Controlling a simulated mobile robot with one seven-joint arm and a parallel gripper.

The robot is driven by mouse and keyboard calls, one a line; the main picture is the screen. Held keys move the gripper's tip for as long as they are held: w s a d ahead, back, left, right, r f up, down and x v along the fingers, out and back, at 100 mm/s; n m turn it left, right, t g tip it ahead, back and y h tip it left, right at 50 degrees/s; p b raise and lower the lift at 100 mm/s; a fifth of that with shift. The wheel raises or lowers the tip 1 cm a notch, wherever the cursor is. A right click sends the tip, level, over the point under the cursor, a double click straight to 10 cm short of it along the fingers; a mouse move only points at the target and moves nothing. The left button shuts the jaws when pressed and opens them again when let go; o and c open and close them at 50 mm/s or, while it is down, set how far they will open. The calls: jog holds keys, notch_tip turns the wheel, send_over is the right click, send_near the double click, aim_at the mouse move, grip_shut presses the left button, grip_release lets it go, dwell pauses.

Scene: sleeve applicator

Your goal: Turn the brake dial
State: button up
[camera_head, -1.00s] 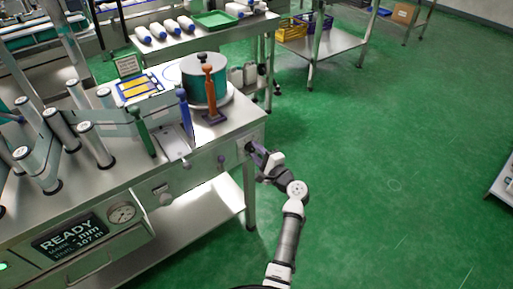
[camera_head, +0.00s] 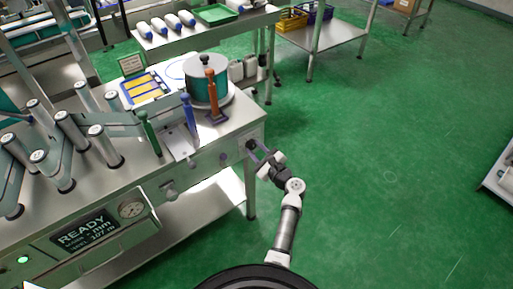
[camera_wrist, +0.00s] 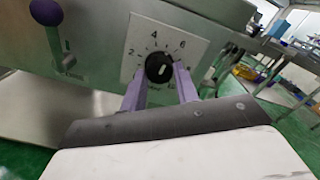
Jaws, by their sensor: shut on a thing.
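The brake dial (camera_wrist: 159,68) is a round black knob with a light pointer mark, set in a white plate (camera_wrist: 184,40) with numbers around it. It sits on the side panel of the steel bench, and in the head view it is a small dark spot (camera_head: 252,145) near the bench corner. My gripper (camera_wrist: 160,76) has its two purple fingers on either side of the knob, shut on it. In the head view my gripper (camera_head: 259,150) reaches the bench side from the lower right. The pointer mark is at the knob's lower part; the plate's lower numbers are partly hidden by the fingers.
A purple knobbed lever (camera_wrist: 46,13) stands left of the dial on the same panel. Green (camera_head: 148,132), blue (camera_head: 189,118) and orange (camera_head: 211,92) handles stand on the bench top near a teal drum (camera_head: 203,84).

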dwell(0.3)
jog(key=o, duration=1)
jog(key=b+v, duration=0.2)
jog(key=v, duration=1.2)
jog(key=shift+b, duration=0.3)
jog(key=shift+r, duration=0.1)
